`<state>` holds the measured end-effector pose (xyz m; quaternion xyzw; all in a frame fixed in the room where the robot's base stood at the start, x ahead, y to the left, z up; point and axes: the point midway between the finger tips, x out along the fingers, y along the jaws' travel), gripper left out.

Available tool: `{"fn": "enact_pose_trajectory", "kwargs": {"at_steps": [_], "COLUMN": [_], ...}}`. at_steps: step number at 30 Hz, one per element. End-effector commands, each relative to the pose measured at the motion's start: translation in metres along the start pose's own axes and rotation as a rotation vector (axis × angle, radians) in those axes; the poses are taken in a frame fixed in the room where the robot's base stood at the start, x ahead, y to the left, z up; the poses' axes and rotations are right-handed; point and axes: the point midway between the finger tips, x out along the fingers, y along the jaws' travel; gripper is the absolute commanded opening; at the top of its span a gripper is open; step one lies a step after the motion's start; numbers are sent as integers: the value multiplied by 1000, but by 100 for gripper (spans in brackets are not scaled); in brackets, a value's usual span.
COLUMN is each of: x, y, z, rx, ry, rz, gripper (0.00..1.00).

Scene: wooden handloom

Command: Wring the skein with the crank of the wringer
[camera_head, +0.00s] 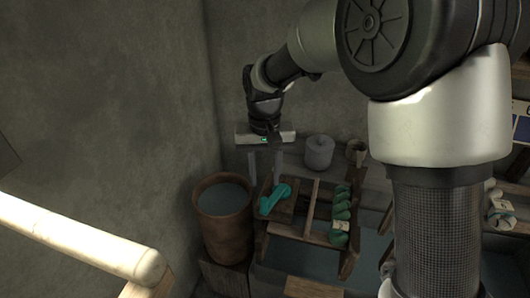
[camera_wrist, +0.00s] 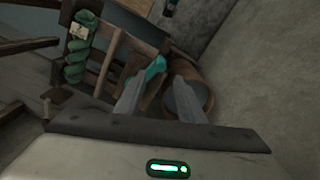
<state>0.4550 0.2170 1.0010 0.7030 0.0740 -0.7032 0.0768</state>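A wooden frame (camera_head: 311,208), which may be the wringer, stands low against the back wall. A teal skein (camera_head: 275,198) lies on its left part, and a twisted green skein with a pale label (camera_head: 341,212) lies along its right part. My gripper (camera_head: 265,178) hangs above and behind the teal skein, its two fingers apart and empty. In the wrist view, my gripper's fingers (camera_wrist: 160,80) point towards the teal skein (camera_wrist: 155,68), with a gap to it. The green skein (camera_wrist: 77,50) shows at upper left there. I cannot make out the crank clearly.
A brown tub (camera_head: 224,222) of dark liquid stands left of the frame and also shows in the wrist view (camera_wrist: 205,88). A grey lidded pot (camera_head: 319,152) and a small cup (camera_head: 356,152) stand behind. A pale wooden beam (camera_head: 75,240) crosses the lower left. Walls are close behind.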

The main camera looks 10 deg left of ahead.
Motion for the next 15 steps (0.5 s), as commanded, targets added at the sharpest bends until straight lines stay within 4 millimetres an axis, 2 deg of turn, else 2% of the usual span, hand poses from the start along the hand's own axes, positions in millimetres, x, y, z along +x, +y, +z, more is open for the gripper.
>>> {"fn": "enact_pose_trajectory", "kwargs": {"at_steps": [1,6,10,15], "x": [-16,-47,-62,-69], "y": [0,0,0,0], "z": [-1,0,0,0], "rx": [1,1,2,2], "ry": [5,2,1,-1], "rz": [-1,-1,0,0], "gripper": [36,36,36,36]}}
